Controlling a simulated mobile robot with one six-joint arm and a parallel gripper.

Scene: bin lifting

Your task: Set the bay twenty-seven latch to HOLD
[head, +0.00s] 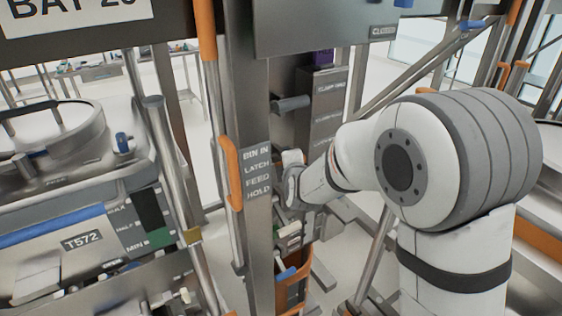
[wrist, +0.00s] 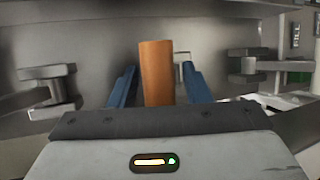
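In the wrist view an upright orange handle (wrist: 157,75) stands between the two blue fingers of my gripper (wrist: 160,88). The fingers are apart, with a gap at the right of the handle; contact at the left is unclear. My arm's wrist is right of the plate, and my fingers are hard to make out there. I cannot tell which orange part is between them, nor the latch's setting.
A sign starting with BAY (head: 68,12) hangs top left, its number cut off. A grey lever (head: 290,103) juts from a column behind the post. A lidded bin (head: 55,135) and a T572 panel (head: 82,241) fill the left. Metal brackets (wrist: 50,85) flank the wrist view.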

